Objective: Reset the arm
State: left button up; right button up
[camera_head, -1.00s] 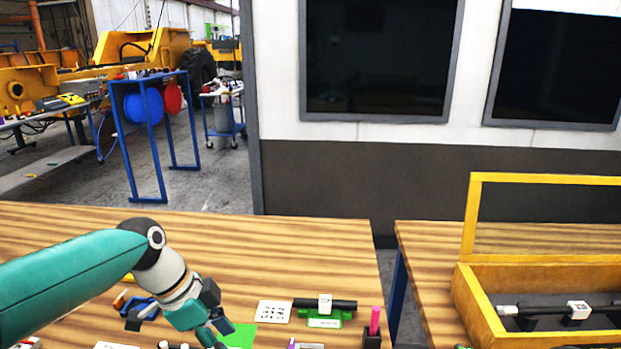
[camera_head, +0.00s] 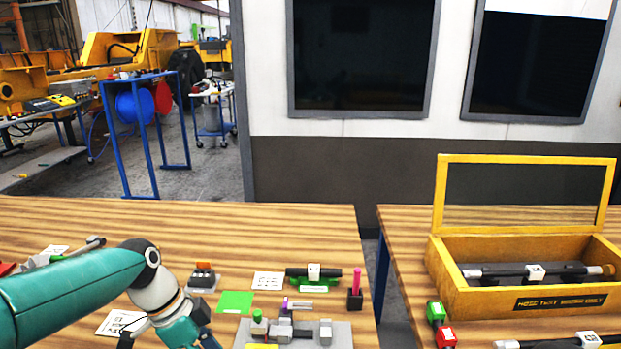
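My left arm comes in from the left, teal with a dark joint and a pale wrist. Its gripper (camera_head: 190,335) is at the bottom edge over the near part of the left table (camera_head: 180,225). The fingertips are cut off or hidden, so I cannot tell whether it is open or holds anything. My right gripper is not in view.
A green square (camera_head: 235,302), a black rod on a green holder (camera_head: 313,272), a pink marker in a black block (camera_head: 355,285) and a grey fixture plate (camera_head: 340,335) lie right of the gripper. A yellow-framed box (camera_head: 475,292) stands on the right table, across a gap.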

pick_arm(q)
jog(key=s+d+f+n+g, duration=0.15)
jog(key=s+f+n, duration=0.25)
jog(key=s+f, duration=0.5)
jog(key=s+d+f+n, duration=0.2)
jog(key=s+f+n, duration=0.35)
jog(key=f, duration=0.75)
jog(key=s+d+f+n, duration=0.2)
jog(key=s+f+n, duration=0.2)
jog(key=s+f, duration=0.55)
jog(key=w+f+n+t, duration=0.1)
jog(key=w+n+t, duration=0.1)
jog(key=w, duration=0.4)
jog(key=shift+a+f+n, duration=0.2)
jog(key=shift+f+n, duration=0.15)
jog(key=shift+n, duration=0.5)
